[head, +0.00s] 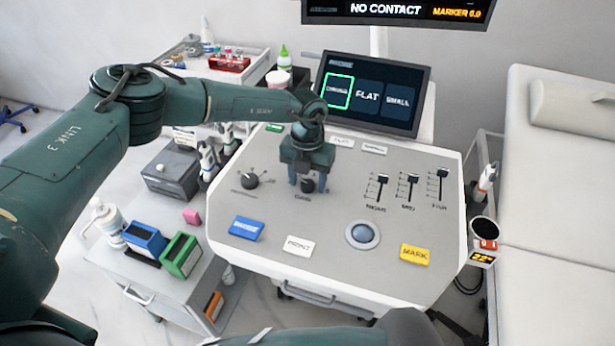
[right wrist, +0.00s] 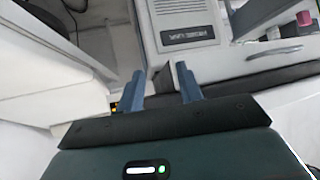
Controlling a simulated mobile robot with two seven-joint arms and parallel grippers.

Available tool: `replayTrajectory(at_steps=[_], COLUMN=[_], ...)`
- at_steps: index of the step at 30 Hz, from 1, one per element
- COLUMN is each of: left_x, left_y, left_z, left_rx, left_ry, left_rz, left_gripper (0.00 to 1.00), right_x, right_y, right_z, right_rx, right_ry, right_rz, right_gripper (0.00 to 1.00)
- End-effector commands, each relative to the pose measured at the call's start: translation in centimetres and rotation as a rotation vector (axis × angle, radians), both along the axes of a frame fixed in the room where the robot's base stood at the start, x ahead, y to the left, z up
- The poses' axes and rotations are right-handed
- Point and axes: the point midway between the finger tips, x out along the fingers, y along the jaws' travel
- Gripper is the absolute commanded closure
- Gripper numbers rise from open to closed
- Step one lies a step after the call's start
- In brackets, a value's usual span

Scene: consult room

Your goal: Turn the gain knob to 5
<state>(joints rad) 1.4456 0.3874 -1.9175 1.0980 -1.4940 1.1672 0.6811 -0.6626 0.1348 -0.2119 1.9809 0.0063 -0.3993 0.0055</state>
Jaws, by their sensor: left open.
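The gain knob (head: 308,186) is a small black knob on the grey top of the console (head: 340,207), with its label just below. My left gripper (head: 307,182) points down over it, with its blue fingers apart, one on each side of the knob. I cannot tell whether the fingers touch it. The knob's pointer and scale are too small or hidden to read. My right gripper (right wrist: 158,84) shows in the right wrist view with its fingers apart and nothing between them, away from the knob.
A second knob (head: 251,180) with a scale is left of the gain knob. Sliders (head: 411,190) stand to the right. Blue (head: 246,229), white (head: 299,245) and yellow (head: 415,254) buttons and a trackball (head: 362,235) lie nearer. A screen (head: 371,94) stands behind.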

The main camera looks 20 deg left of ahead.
Motion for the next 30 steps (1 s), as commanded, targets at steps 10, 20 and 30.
replayTrajectory(at_steps=[10,20,30], left_x=[-0.01,0.00,0.00], left_y=[0.00,0.00,0.01], left_z=[-0.02,0.00,-0.06], left_rx=[0.000,0.000,0.000], left_ry=[0.000,0.000,0.000], left_rz=[0.000,0.000,-0.023], left_gripper=[0.59,0.86,0.93], right_x=[0.19,0.37,0.37], right_y=[-0.05,-0.09,-0.07], right_z=[0.20,0.44,0.24], right_rx=[0.000,0.000,-0.001], right_ry=[-0.005,-0.012,-0.014], right_rz=[0.000,0.001,0.001], right_gripper=[0.64,0.64,0.64])
